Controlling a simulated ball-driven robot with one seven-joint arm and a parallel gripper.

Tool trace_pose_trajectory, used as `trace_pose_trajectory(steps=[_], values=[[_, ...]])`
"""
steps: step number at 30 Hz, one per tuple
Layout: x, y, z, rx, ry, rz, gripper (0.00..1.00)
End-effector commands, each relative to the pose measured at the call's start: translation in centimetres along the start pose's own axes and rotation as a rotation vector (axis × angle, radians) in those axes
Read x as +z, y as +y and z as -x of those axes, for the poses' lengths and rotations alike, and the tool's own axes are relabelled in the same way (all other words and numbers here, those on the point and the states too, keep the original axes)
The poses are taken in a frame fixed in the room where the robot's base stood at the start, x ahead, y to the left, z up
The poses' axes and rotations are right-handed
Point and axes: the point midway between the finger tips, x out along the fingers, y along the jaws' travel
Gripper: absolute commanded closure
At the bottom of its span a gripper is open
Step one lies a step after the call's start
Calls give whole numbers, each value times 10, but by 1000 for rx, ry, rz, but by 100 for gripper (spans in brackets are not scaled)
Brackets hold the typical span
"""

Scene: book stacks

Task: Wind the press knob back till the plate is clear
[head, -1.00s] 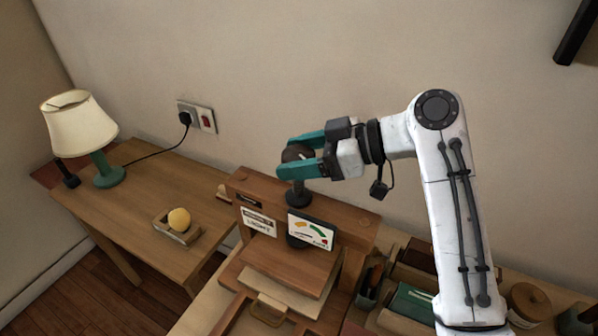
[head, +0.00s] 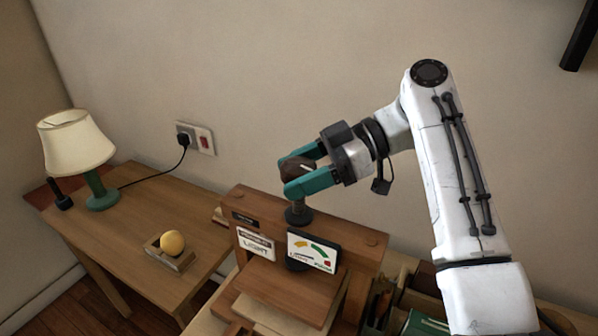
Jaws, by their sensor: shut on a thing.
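The wooden press (head: 345,233) stands on the right-hand table, its dark knob (head: 296,168) on top of a short black post. My gripper (head: 297,178) comes in from the right with its teal fingers shut on the knob, one finger on the near side and one on the far side. A gauge card (head: 314,250) with coloured marks and a white label (head: 256,245) are on the front of the press. The wooden plate (head: 285,290) shows below the beam. The gap under the plate is hard to judge from this angle.
A wall socket (head: 196,138) is behind. Wooden organisers with dark and green items stand right of the press, below my arm.

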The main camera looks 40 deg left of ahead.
Motion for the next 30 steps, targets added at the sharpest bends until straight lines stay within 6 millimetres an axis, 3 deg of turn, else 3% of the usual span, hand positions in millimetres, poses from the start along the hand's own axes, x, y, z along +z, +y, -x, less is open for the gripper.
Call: trace_pose_trajectory(steps=[9,10,17,30], values=[[2,-1,-2,-7,-3,-3,68],[2,-1,-2,-7,-3,-2,37],[0,0,-1,-3,-1,1,15],[-9,0,1,1,1,3,14]])
